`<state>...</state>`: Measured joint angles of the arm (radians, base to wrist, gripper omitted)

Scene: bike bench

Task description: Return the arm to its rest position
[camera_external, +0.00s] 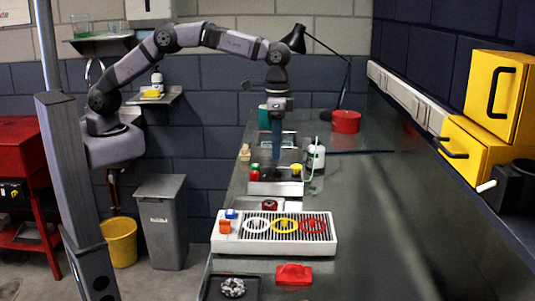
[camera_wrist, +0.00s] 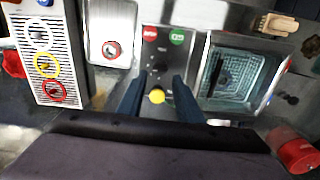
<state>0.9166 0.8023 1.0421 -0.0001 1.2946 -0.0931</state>
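My gripper (camera_external: 276,157) hangs from my arm, pointing down over the bench. Its blue fingers are above the metal caddy (camera_external: 262,188) of bottles. In the wrist view my gripper (camera_wrist: 160,76) has its two blue fingers apart, with nothing held between them. A yellow-capped bottle (camera_wrist: 157,97) shows below, in the gap between the fingers. The caddy also shows a red cap (camera_wrist: 150,33) and a green cap (camera_wrist: 177,37). My arm is stretched out from its mount at the left. Whether the fingertips are level with the bottle tops is hard to tell.
A white rack (camera_external: 232,244) with white, yellow and red rings stands nearer the camera. A metal basin (camera_wrist: 238,76) lies beside the caddy. A red tub (camera_external: 346,122) and a black lamp (camera_external: 347,85) stand behind.

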